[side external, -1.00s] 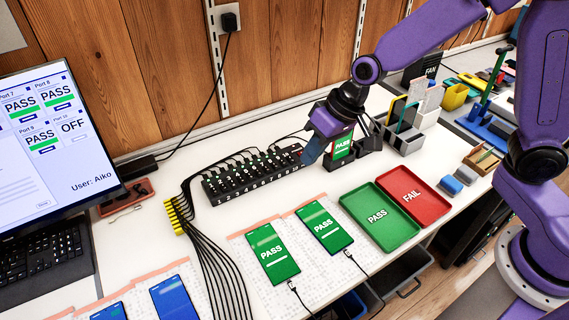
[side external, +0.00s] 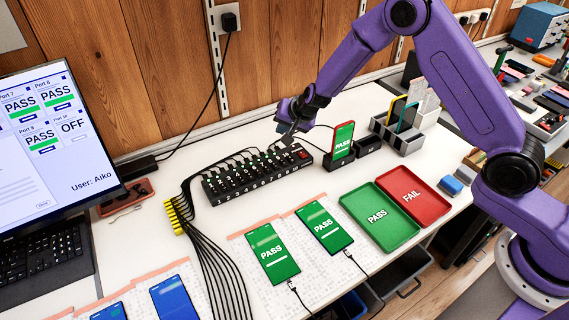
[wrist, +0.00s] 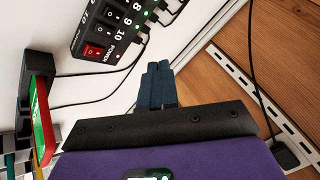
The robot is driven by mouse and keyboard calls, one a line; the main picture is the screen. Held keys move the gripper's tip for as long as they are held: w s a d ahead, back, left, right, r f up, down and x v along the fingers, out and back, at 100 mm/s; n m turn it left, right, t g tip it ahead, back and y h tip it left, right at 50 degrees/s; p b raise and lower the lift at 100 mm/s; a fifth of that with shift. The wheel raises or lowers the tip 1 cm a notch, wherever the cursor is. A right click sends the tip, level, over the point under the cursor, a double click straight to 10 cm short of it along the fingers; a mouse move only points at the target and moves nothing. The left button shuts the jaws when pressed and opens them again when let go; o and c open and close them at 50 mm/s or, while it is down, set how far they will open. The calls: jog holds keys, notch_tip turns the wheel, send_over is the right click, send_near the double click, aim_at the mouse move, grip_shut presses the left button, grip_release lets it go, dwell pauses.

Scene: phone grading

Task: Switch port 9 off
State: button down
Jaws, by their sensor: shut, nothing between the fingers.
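The black numbered port hub (side external: 255,175) lies on the white table, with a row of switches and cables along its back. In the wrist view the hub's end (wrist: 88,30) shows the numbers 8, 9 and 10, small black switches, and a red power switch (wrist: 93,51). The label 9 (wrist: 124,29) sits between 8 and 10. My gripper (side external: 287,140) is shut and empty, above the hub's right end near the back. Its dark blue fingers (wrist: 158,72) are together, apart from the switches. The monitor (side external: 55,130) reads PASS for Port 9 and OFF for Port 10.
A phone showing PASS stands in a dock (side external: 338,162) just right of the hub. Two PASS phones (side external: 272,250) lie in front, beside the green PASS tray (side external: 378,238) and red FAIL tray (side external: 425,205). Black cables run behind the hub. The wooden wall (side external: 285,45) is close behind.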

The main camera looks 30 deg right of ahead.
aim_at(286, 164)
jog(key=shift+w+d+f, duration=0.1)
jog(key=shift+d, duration=0.05)
jog(key=shift+s+f, duration=0.2)
jog(key=shift+f, duration=1.25)
jog(key=shift+s+f, duration=0.25)
jog(key=shift+f, duration=1.2)
jog(key=shift+s+f, duration=0.2)
jog(key=shift+f, duration=1.25)
jog(key=shift+f, duration=0.1)
jog(key=shift+f, duration=0.3)
jog(key=shift+s+f, duration=0.1)
jog(key=shift+f, duration=0.2)
jog(key=shift+r, duration=0.1)
jog(key=shift+r, duration=0.6)
